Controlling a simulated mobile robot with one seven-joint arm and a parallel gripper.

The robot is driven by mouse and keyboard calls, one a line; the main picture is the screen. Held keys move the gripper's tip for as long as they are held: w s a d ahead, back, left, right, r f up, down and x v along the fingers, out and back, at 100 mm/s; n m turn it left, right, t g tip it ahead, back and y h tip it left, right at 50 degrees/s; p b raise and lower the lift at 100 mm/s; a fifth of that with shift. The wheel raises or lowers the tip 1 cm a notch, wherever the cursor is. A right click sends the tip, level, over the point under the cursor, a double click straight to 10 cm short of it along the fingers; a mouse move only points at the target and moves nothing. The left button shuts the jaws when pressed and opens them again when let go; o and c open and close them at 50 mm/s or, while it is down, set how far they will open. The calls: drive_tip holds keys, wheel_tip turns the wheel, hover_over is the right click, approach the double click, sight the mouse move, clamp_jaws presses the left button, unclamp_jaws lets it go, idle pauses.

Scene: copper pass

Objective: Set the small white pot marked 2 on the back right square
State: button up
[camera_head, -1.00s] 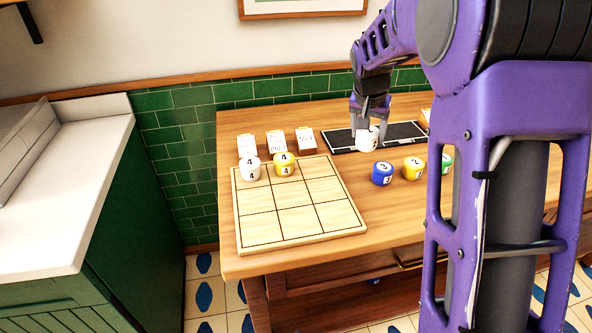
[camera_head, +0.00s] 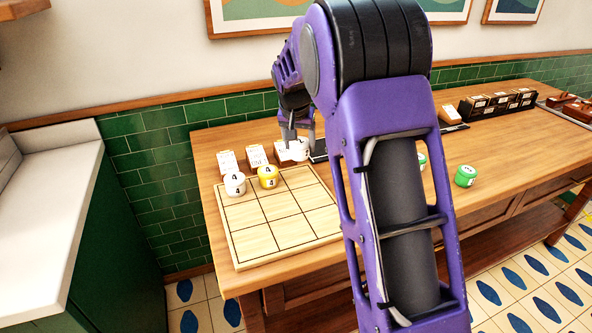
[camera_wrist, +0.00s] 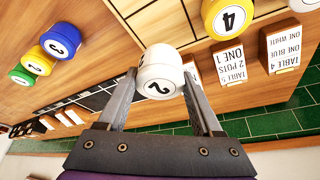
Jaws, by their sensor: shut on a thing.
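The small white pot marked 2 (camera_wrist: 160,72) is held between the fingers of my gripper (camera_wrist: 160,88). In the head view the white pot (camera_head: 294,150) and my gripper (camera_head: 297,138) appear just behind the back right corner of the gridded wooden board (camera_head: 262,240). The pot's height above the table is hard to tell. A white pot marked 4 (camera_head: 234,184) sits on the back left square and a yellow pot marked 4 (camera_head: 268,177) on the back middle square. The back right square (camera_head: 296,179) looks empty.
Printed cards (camera_head: 256,156) stand behind the board, close to the held pot. In the wrist view a blue pot marked 3 (camera_wrist: 61,41), a yellow pot and a green pot stand in a row. A green pot (camera_head: 465,176) is on the table at right. My arm hides the middle of the table.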

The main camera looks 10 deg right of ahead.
sight(297, 149)
wheel_tip(297, 149, down, 7)
drive_tip(key=shift+r, duration=0.2)
drive_tip(key=shift+f+b, duration=0.1)
drive_tip(key=shift+b, duration=0.25)
drive_tip(key=shift+f, duration=0.15)
drive_tip(key=o, duration=1.5)
drive_tip(key=shift+r, duration=0.2)
drive_tip(key=shift+r, duration=0.3)
drive_tip(key=p+v, duration=0.1)
drive_tip(key=v, duration=1)
drive_tip(key=shift+s+r, duration=0.2)
drive_tip(key=shift+s, duration=0.05)
